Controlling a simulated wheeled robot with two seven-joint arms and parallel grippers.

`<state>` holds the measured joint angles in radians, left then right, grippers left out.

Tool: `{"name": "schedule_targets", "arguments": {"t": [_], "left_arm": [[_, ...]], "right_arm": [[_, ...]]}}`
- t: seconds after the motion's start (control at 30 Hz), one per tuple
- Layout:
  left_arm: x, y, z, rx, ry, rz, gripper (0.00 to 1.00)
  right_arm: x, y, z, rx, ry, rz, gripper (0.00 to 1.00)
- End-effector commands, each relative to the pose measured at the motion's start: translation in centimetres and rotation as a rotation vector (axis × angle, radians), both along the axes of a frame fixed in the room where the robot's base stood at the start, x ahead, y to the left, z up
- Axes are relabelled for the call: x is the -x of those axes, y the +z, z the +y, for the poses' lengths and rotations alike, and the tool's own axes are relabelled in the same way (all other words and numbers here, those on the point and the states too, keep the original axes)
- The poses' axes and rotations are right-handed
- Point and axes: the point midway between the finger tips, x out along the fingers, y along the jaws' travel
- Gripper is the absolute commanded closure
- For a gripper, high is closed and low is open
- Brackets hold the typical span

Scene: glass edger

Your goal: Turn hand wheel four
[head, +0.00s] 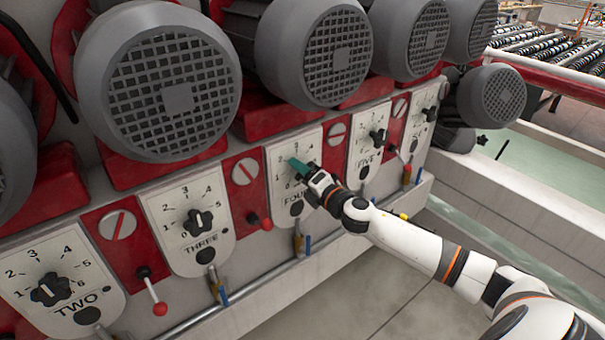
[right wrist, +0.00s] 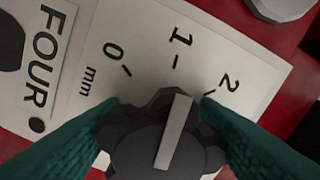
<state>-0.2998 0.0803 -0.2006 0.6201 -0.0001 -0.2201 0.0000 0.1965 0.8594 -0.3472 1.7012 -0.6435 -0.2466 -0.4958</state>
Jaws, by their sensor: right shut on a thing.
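The plate marked FOUR (head: 276,157) is on the machine's front, between the plates marked THREE and FIVE. My right gripper (head: 298,166) reaches it from the right, and its green fingers cover most of the wheel in the head view. In the right wrist view, dark hand wheel four (right wrist: 140,155) sits between the two green fingers of my right gripper (right wrist: 165,135), which are shut on its sides. The wheel's pale pointer bar (right wrist: 174,130) points a little past the 1 mark, toward the 2. My left gripper is not in view.
Wheel two (head: 50,289) and wheel three (head: 198,221) are to the left; wheel five (head: 378,137) is to the right. Red-knobbed levers (head: 160,308) stick out between plates. Large grey motors (head: 160,90) overhang the panel. A ledge (head: 330,230) runs below, with open floor in front.

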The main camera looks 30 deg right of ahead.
Motion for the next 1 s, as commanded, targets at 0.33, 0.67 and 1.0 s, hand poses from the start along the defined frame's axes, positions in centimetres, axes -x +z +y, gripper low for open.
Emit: {"name": "schedule_targets", "arguments": {"t": [0.33,0.67,1.0], "left_arm": [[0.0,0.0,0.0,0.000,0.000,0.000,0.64],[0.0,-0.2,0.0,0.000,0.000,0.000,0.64],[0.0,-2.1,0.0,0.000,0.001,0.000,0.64]], "right_arm": [[0.0,-0.1,0.0,-0.001,0.000,0.002,0.22],[0.6,-0.2,0.0,-0.001,0.000,0.002,0.22],[6.1,-0.6,-0.4,0.001,0.003,0.006,0.22]]}}
